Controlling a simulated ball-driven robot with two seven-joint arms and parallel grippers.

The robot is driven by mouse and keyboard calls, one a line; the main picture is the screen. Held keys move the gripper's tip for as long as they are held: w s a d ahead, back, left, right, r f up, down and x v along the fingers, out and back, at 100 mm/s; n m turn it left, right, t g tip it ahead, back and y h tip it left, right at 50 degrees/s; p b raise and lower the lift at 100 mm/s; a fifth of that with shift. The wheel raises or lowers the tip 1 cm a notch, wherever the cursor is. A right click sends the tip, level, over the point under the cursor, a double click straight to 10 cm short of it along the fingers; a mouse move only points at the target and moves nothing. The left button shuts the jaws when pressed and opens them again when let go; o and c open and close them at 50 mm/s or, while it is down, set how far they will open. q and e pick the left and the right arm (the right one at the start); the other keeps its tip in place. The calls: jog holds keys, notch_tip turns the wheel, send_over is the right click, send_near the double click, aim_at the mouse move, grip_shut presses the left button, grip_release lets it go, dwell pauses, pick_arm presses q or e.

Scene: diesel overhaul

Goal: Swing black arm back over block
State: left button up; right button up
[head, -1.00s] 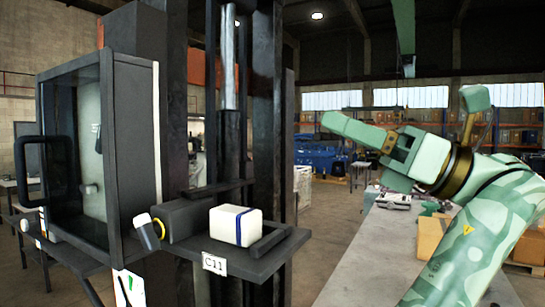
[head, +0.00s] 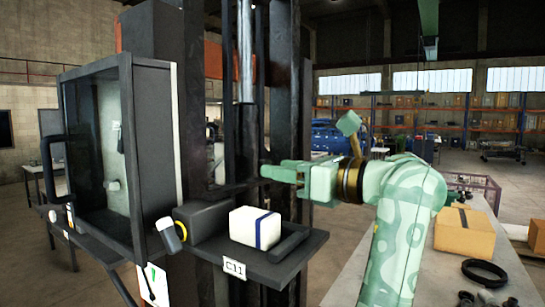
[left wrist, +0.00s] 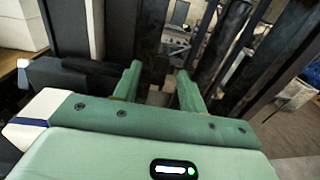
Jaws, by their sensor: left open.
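The white block with a blue band (head: 255,228) sits on the black shelf (head: 270,268) labelled C11; its edge shows at the left of the left wrist view (left wrist: 25,132). A black horizontal bar (head: 228,190), which looks like the black arm, lies behind and above the block. My left gripper (head: 278,172) is open at this bar's right end, above and right of the block. In the left wrist view its fingers (left wrist: 160,88) stand apart with dark parts between and beyond them; I cannot tell whether they touch the bar. My right gripper is not in view.
Black uprights and a shiny rod (head: 245,50) rise behind the shelf. A dark glass-fronted cabinet (head: 100,160) stands at left. A black angled rail (head: 290,243) edges the shelf. A grey bench (head: 470,270) with a cardboard box (head: 465,232) is at right.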

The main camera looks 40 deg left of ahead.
pick_arm(q)
jog(key=a, duration=0.3)
jog(key=shift+a+p, duration=0.1)
jog(key=shift+p, duration=0.3)
jog(key=shift+c, duration=1.2)
grip_shut()
